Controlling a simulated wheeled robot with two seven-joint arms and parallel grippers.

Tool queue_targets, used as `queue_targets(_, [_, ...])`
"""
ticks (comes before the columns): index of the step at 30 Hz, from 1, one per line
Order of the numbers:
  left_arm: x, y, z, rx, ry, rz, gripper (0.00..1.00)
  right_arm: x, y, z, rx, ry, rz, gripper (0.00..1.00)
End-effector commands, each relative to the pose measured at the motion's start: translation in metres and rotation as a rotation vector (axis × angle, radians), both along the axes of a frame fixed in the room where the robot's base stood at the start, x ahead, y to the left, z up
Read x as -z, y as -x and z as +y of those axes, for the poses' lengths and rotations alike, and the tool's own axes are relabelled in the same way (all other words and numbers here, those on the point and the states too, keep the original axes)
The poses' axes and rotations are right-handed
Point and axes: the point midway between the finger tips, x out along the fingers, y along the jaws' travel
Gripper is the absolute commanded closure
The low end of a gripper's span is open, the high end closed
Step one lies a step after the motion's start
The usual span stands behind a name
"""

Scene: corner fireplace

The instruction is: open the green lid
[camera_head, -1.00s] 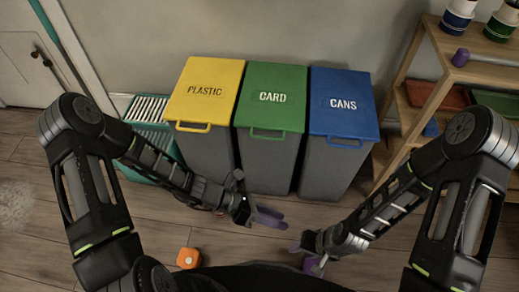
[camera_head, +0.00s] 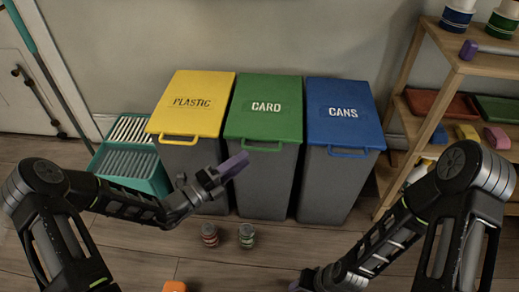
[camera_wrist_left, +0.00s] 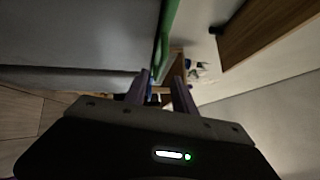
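The green lid (camera_head: 265,105), marked CARD, lies shut on the middle grey bin (camera_head: 265,180). Its green handle (camera_head: 263,148) sticks out at the front edge. My left gripper (camera_head: 234,166) is just in front of the bins, below and left of that handle, its purple fingers pointing right and up. In the left wrist view the two fingers (camera_wrist_left: 159,90) stand apart with nothing held between them. A green edge (camera_wrist_left: 166,40) shows beyond them there. My right gripper (camera_head: 300,285) is low at the bottom edge, mostly cut off, so its opening is hidden.
A yellow PLASTIC lid (camera_head: 193,100) and a blue CANS lid (camera_head: 343,110) flank the green one, both shut. Two small cans stand on the floor, one red-banded (camera_head: 209,234), one green-banded (camera_head: 247,235). A teal crate (camera_head: 150,178) is left; a wooden shelf (camera_head: 430,105) is right.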

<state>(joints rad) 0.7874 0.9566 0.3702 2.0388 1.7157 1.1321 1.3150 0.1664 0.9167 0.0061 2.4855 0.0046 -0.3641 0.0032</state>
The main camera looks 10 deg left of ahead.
Motion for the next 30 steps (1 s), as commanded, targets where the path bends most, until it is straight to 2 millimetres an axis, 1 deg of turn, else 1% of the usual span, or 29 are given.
queue_targets(5, [-0.001, -0.014, -0.016, 0.004, -0.001, -0.003, 0.68, 0.009, -0.001, -0.001, 0.002, 0.002, -0.003, 0.64])
queue_targets(12, [-0.006, -0.040, -0.043, 0.004, 0.000, -0.004, 0.68, 0.021, -0.003, -0.001, 0.005, 0.002, -0.008, 0.64])
queue_targets(15, [-0.008, -0.047, -0.049, 0.003, -0.001, -0.002, 0.68, 0.023, -0.004, 0.000, 0.007, 0.003, -0.010, 0.64])
queue_targets(18, [-0.009, -0.050, -0.052, 0.002, 0.000, -0.001, 0.68, 0.024, -0.004, 0.000, 0.007, 0.003, -0.011, 0.64])
queue_targets(25, [-0.010, -0.050, -0.052, 0.002, -0.001, -0.001, 0.68, 0.023, -0.004, 0.000, 0.006, 0.003, -0.011, 0.64])
queue_targets(30, [-0.010, -0.050, -0.052, 0.002, -0.001, -0.001, 0.81, 0.023, -0.004, 0.000, 0.006, 0.003, -0.011, 0.64])
